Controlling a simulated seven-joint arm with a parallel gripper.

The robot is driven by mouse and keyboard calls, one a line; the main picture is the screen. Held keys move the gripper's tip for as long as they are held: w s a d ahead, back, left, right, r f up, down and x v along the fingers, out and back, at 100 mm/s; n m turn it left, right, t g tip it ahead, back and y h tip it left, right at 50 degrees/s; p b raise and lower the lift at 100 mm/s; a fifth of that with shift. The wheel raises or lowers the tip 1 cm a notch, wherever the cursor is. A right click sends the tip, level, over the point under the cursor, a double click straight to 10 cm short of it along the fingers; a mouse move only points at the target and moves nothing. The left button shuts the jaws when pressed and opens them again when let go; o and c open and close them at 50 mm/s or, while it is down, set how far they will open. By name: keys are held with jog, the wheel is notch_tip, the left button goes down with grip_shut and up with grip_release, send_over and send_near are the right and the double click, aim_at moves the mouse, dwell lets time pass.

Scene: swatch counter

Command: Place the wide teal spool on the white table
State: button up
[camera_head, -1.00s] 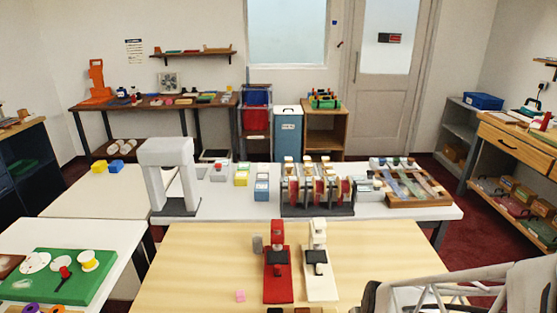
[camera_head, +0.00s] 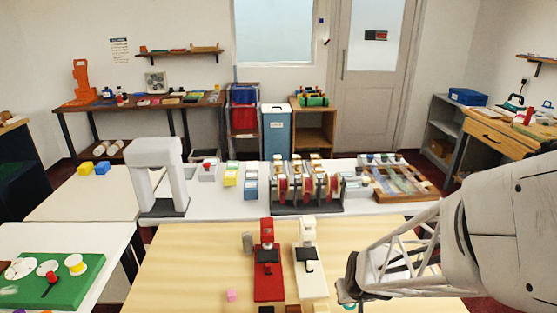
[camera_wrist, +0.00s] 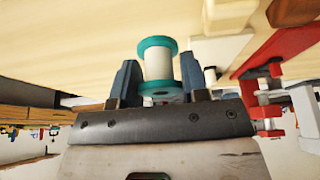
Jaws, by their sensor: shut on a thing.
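My gripper (camera_wrist: 159,80) is shut on the teal spool (camera_wrist: 158,63), which has wide teal flanges and a white middle, in the wrist view. In the head view my gripper (camera_head: 350,286) is at the lower right over the wooden table (camera_head: 190,272), and only a sliver of the spool (camera_head: 345,300) shows below it. A white table (camera_head: 228,205) stands behind the wooden one, with several things on it. Another white surface (camera_head: 95,237) is at the left, partly under a green board.
A red machine (camera_head: 268,275) and a white machine (camera_head: 312,280) stand on the wooden table left of my gripper. A grey arch (camera_head: 150,150), a rack of reels (camera_head: 305,208) and a swatch tray (camera_head: 405,190) occupy the back white table.

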jog(key=w, duration=0.6)
jog(key=w+f, duration=0.1)
jog(key=w, duration=0.2)
jog(key=shift+d, duration=0.4)
jog(key=shift+s, duration=0.1)
jog(key=shift+f, duration=1.7)
jog(key=shift+f, duration=0.15)
jog(key=o, duration=1)
jog(key=v, duration=1.2)
